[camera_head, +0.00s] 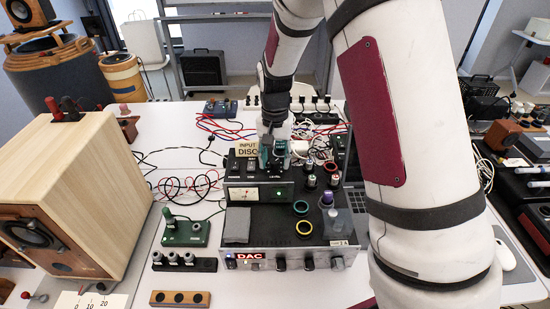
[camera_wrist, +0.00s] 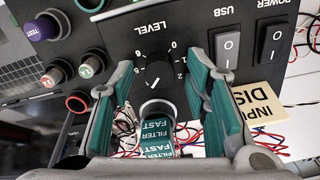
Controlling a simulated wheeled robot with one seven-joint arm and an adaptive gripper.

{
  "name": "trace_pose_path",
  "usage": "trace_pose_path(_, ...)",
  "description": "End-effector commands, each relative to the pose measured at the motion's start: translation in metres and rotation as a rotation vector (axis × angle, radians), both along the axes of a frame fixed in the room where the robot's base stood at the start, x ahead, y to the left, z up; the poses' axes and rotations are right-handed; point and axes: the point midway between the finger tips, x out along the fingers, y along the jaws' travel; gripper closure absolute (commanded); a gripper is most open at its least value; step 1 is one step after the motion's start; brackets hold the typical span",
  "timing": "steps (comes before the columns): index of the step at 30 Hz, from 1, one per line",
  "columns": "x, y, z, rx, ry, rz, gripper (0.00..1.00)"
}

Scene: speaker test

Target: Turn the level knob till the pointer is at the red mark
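The level knob (camera_wrist: 158,75) is a round black dial on a black panel, with a white line on it and numbers around it, under the word LEVEL. My gripper (camera_wrist: 161,88) is open; its teal-padded fingers stand on either side of the knob in the wrist view, with a gap on both sides. I cannot tell how far their tips are from the panel. In the head view my gripper (camera_head: 273,158) is over the back of the black device, hiding the knob. A cream meter (camera_head: 243,194) is on the device; its pointer and any red mark are too small to read.
A grey-ringed part with a teal FILTER FAST label (camera_wrist: 156,132) shows between the fingers, below the knob. USB (camera_wrist: 227,48) and POWER (camera_wrist: 272,45) switches lie to the right. Small knobs (camera_wrist: 91,65) lie left. A wooden speaker (camera_head: 75,190) stands left of the device.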

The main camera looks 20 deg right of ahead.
Motion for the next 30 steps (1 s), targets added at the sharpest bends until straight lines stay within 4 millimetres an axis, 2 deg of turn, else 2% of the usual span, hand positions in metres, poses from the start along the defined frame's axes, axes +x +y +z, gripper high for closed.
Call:
trace_pose_path(5,0.0,0.0,0.002,-0.001,-0.001,0.0,0.57)
trace_pose_path(8,0.001,0.0,0.01,-0.001,-0.003,0.001,0.57)
trace_pose_path(21,0.001,0.0,0.093,0.0,-0.004,0.0,0.57)
trace_pose_path(25,0.0,0.0,0.11,0.0,-0.002,0.001,0.57)
trace_pose_path(30,0.0,0.0,0.119,0.0,0.0,0.0,0.57)
